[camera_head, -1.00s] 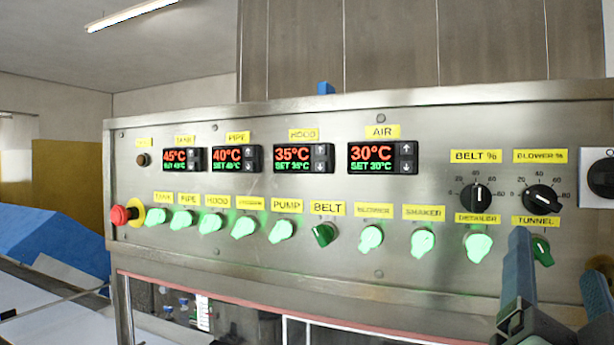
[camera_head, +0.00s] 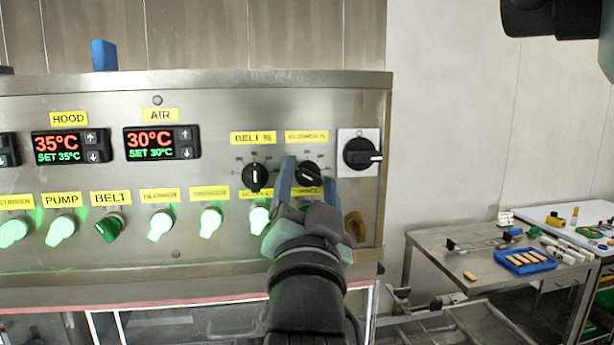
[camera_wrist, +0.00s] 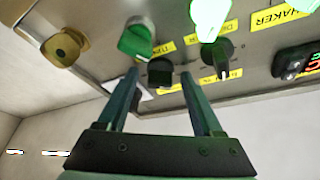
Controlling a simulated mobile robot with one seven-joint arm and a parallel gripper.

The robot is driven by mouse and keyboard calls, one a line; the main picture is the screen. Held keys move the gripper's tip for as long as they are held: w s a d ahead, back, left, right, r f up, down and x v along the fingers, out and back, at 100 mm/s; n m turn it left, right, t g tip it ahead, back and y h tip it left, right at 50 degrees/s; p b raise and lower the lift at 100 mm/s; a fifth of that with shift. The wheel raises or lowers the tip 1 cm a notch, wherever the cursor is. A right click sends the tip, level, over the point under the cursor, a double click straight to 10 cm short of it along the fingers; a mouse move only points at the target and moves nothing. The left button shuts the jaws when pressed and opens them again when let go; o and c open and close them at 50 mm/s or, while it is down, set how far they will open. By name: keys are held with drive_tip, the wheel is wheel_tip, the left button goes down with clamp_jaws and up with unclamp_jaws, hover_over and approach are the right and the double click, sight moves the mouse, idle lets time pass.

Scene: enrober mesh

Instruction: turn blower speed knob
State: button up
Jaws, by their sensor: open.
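The blower speed knob (camera_head: 309,174) is a black dial under the yellow BLOWER % label (camera_head: 306,136), at the right of the steel control panel. My gripper (camera_head: 307,184) is open in front of the panel, its two blue fingers reaching to either side of this knob. In the wrist view, the knob (camera_wrist: 160,72) shows between the fingertips of my gripper (camera_wrist: 160,76), with a gap visible on both sides. I cannot tell whether a finger touches it. The knob's setting is not clear.
The BELT % knob (camera_head: 255,177) is close on the left, and a black rotary switch (camera_head: 361,154) on a white plate is on the right. A green TUNNEL knob (camera_wrist: 137,40) and a brass-coloured knob (camera_wrist: 65,48) sit nearby. A table (camera_head: 440,256) stands farther right.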

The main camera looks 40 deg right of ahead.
clamp_jaws()
idle(0.3)
drive_tip(key=shift+m+b, duration=0.3)
drive_tip(key=shift+m, duration=0.1)
drive_tip(key=m+g+h+b, duration=0.1)
drive_tip(key=m+b, duration=0.1)
drive_tip(key=m, duration=0.1)
drive_tip(key=shift+w+a+g, duration=0.1)
drive_tip(key=shift+a+g, duration=0.05)
drive_tip(key=shift+g, duration=0.25)
drive_tip(key=shift+r+m+g+b, duration=0.1)
drive_tip(key=shift+m+g+b, duration=0.95)
drive_tip(key=shift+m, duration=1.65)
